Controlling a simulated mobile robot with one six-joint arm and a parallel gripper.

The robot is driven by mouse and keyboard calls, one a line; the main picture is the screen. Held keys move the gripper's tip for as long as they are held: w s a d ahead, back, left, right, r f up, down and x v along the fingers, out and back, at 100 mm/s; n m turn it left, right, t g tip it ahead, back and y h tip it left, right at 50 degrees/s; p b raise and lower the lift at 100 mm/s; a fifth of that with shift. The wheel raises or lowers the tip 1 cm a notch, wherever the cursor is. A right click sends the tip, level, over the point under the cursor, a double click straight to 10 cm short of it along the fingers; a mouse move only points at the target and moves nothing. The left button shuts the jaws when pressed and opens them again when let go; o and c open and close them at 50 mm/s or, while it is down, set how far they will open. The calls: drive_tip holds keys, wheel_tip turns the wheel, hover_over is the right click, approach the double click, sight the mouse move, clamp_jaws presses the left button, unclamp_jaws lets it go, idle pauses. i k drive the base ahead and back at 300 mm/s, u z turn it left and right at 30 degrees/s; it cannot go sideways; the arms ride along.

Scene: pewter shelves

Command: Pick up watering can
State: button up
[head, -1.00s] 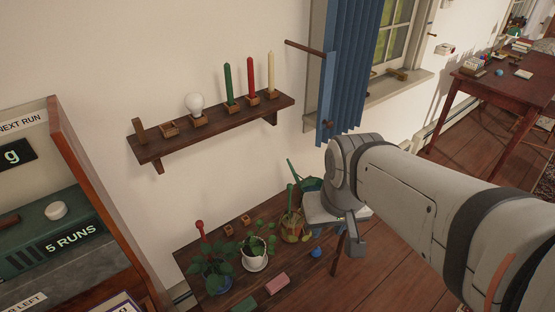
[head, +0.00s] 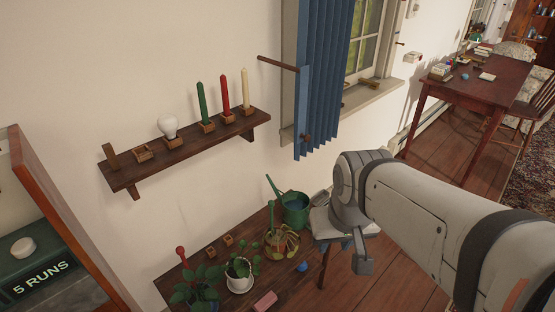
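The green watering can (head: 294,209) stands at the far right end of the dark wooden bench, with its long spout pointing up and left. Its right side is close to my gripper in the picture, and part of it may be hidden. My gripper (head: 345,233) hangs below my wrist, just right of the can and over the bench's right end. I see no contact with the can. The angle does not show clearly whether the fingers are apart, and I see nothing held.
The bench (head: 212,268) also holds a yellow-green pot (head: 281,242), a white-potted plant (head: 240,275), a blue pear-shaped item (head: 302,266) and a pink block (head: 265,301). A wall shelf (head: 190,143) with candles is above. A blue curtain (head: 325,85) hangs behind. Open floor lies right.

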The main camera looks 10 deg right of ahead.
sight(295, 205)
drive_tip(key=u, duration=3.2)
drive_tip(key=k, duration=1.55)
drive_tip(key=z, duration=2.5)
drive_tip(key=i, duration=0.9)
drive_tip(key=u, duration=0.05)
